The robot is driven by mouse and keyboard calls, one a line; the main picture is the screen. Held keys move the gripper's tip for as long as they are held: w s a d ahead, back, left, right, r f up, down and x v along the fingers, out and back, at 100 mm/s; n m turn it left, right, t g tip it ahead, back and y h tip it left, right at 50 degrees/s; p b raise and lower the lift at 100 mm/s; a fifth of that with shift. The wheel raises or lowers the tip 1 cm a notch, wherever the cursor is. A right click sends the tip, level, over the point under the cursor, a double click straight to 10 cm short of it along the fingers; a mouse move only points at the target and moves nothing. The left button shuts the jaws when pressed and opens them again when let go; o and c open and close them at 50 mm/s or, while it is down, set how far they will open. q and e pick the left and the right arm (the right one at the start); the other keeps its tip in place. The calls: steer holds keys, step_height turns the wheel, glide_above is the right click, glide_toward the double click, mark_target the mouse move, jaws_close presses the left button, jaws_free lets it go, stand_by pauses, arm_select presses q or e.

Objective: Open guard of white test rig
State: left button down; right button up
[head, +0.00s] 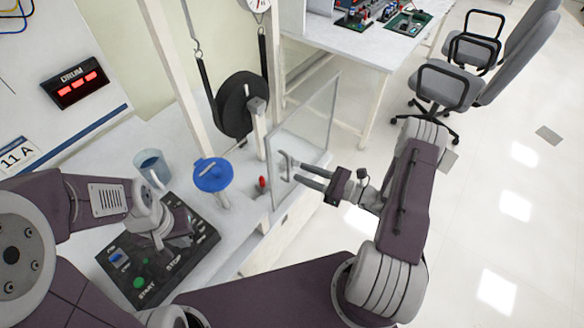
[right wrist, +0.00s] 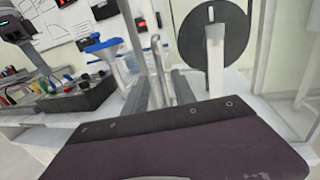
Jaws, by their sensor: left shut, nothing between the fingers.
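The white test rig (head: 225,245) has a black drum (head: 242,103) hung on a belt between its posts. A clear guard panel (head: 312,125) with a pale frame stands upright in front of the drum; it also shows at the right of the right wrist view (right wrist: 289,50). My right gripper (head: 288,168) is at the guard's near edge, beside a small grey handle (head: 284,165). Its fingers look apart; whether they touch the handle I cannot tell. My left gripper (head: 158,242) is shut and empty above the black control panel (head: 150,262).
A table with coloured parts (head: 345,45) and grey chairs (head: 445,85) are behind.

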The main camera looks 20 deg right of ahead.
steer(key=x, duration=0.4)
steer(key=shift+w+a, duration=0.15)
steer(key=shift+w, duration=0.05)
jaws_close()
stand_by(1.2)
